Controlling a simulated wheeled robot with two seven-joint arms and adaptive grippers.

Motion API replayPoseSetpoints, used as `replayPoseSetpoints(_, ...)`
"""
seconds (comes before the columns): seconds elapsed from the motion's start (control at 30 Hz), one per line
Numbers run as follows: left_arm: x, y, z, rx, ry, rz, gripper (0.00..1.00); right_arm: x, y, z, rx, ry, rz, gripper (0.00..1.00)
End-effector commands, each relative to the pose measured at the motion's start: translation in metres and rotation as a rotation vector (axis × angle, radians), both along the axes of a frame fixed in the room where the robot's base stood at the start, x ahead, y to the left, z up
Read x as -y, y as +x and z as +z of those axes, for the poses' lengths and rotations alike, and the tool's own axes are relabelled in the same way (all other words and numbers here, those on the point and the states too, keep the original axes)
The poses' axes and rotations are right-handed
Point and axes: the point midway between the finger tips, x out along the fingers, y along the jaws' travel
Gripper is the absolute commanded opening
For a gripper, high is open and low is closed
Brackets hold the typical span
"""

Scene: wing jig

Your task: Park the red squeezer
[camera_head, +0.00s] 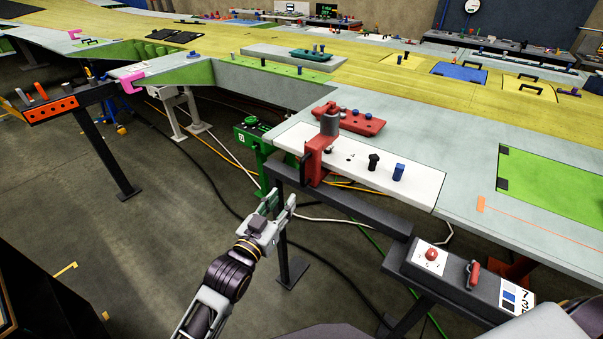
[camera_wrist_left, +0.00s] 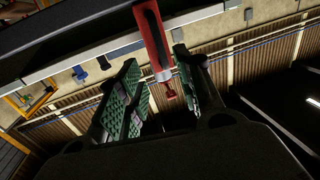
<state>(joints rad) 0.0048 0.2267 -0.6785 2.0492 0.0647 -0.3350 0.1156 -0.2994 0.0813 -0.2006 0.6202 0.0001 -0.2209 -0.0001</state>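The red squeezer (camera_head: 318,158), a clamp-like red body with a grey cylinder on top, sits on the front edge of the white plate (camera_head: 365,172). In the left wrist view the red squeezer (camera_wrist_left: 154,40) hangs down from the dark edge, with a small red knob at its lower end. My left gripper (camera_head: 280,204) is open, below and left of the squeezer in the head view. In the left wrist view its green-padded fingers (camera_wrist_left: 160,90) stand apart, with the squeezer seen between them; contact cannot be told. My right gripper is not in view.
A dark rail with a red button (camera_head: 432,254) and a red handle (camera_head: 473,272) stands at the front right. A black knob (camera_head: 374,161) and a blue knob (camera_head: 398,172) stand on the white plate. A green device (camera_head: 252,137) is left of the squeezer.

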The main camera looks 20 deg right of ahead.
Motion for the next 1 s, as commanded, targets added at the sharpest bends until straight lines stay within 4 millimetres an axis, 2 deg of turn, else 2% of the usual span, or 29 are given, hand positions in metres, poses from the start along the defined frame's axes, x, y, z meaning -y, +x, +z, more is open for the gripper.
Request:
replayPoseSetpoints(0.37, 0.005, 0.006, 0.000, 0.001, -0.001, 0.000, 0.35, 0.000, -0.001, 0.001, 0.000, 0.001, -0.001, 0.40)
replayPoseSetpoints(1.0, 0.043, 0.050, 0.001, 0.001, -0.001, 0.000, 0.35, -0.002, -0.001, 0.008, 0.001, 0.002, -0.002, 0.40)
